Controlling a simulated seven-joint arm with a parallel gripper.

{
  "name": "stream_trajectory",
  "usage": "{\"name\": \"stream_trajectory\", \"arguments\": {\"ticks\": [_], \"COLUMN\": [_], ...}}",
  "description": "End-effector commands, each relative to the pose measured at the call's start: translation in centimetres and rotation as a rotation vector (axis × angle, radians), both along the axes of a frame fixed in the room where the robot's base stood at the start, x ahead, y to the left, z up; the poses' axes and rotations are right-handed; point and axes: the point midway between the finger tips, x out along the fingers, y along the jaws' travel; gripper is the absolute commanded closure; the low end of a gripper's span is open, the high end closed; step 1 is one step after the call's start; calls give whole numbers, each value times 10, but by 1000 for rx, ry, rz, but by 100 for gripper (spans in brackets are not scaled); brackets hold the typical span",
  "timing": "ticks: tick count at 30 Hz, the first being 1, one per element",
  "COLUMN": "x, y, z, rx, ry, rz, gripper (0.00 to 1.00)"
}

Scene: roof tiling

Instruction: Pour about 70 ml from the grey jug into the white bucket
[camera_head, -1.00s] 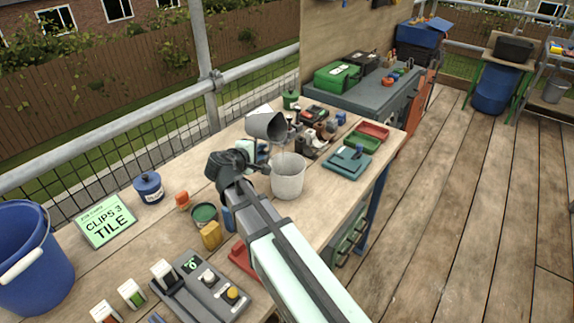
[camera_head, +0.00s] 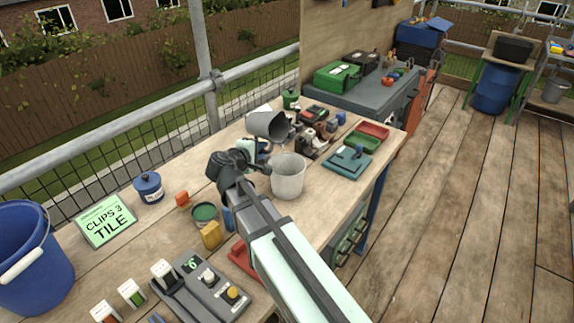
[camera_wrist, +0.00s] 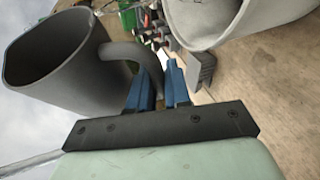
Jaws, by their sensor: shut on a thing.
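The grey jug (camera_head: 268,125) is held up and tilted, with its open mouth facing right, above and behind the white bucket (camera_head: 288,177). The bucket stands upright on the wooden bench. My gripper (camera_wrist: 158,85) is shut on the jug's handle, its blue fingers on either side of it in the wrist view. The jug (camera_wrist: 60,60) fills the left of that view, and the bucket (camera_wrist: 215,20) is at its top right. No stream of liquid shows between jug and bucket now. The liquid level in either is hidden.
Behind the bucket are small tools and boxes, with a green tray (camera_head: 361,142), a red tray (camera_head: 373,130) and a teal case (camera_head: 347,163) to its right. A green-topped tin (camera_head: 205,214) and a yellow block (camera_head: 211,235) stand left of my arm. A blue bucket (camera_head: 30,265) is far left.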

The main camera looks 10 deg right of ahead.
Motion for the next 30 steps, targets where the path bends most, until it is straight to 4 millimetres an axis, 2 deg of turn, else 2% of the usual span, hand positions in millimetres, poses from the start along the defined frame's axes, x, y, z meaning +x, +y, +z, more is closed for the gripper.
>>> {"name": "stream_trajectory", "arguments": {"ticks": [30], "x": [-2], "y": [-2], "z": [9], "rx": [29], "ry": [-50], "rz": [2], "gripper": [100]}}
